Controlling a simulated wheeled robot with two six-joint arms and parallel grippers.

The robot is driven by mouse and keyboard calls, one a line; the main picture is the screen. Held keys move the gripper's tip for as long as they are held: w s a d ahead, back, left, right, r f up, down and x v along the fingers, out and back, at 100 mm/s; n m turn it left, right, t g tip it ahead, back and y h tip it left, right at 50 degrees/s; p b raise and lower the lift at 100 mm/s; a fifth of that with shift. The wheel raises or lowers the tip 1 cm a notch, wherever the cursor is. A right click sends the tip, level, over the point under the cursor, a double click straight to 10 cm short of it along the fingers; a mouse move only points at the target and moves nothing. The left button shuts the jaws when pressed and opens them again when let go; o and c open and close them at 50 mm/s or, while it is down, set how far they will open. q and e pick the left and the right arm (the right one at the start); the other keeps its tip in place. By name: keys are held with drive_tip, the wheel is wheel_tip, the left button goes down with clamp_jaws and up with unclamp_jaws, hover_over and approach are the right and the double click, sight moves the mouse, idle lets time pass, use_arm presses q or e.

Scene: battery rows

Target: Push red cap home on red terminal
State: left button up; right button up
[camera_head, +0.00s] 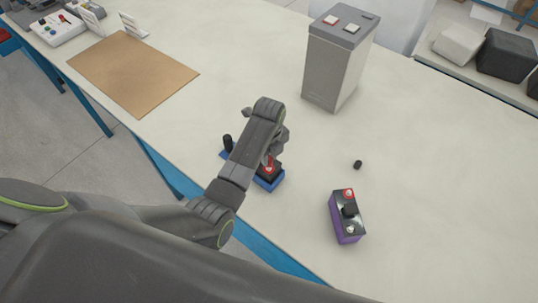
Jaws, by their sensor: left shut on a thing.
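My left gripper (268,158) reaches down over a blue battery (270,184) near the table's front edge. It is shut on a small red cap (269,167) at the battery's top. My own arm hides much of the battery, the fingertips and the terminal, so I cannot tell how far the cap sits down. A black knob (227,140) shows at the battery's left end. My right gripper is not in view.
A purple battery (345,222) with a red piece and a black knob on top stands to the right. A loose black cap (357,164) lies on the table (430,190). A tall grey box (335,70) stands behind. A brown mat (130,72) lies at the left.

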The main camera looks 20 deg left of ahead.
use_arm(q)
drive_tip(key=shift+f, duration=1.5)
idle(1.8)
drive_tip(key=o, duration=1.5)
drive_tip(key=shift+r, duration=0.15)
drive_tip(key=shift+r, duration=3.4)
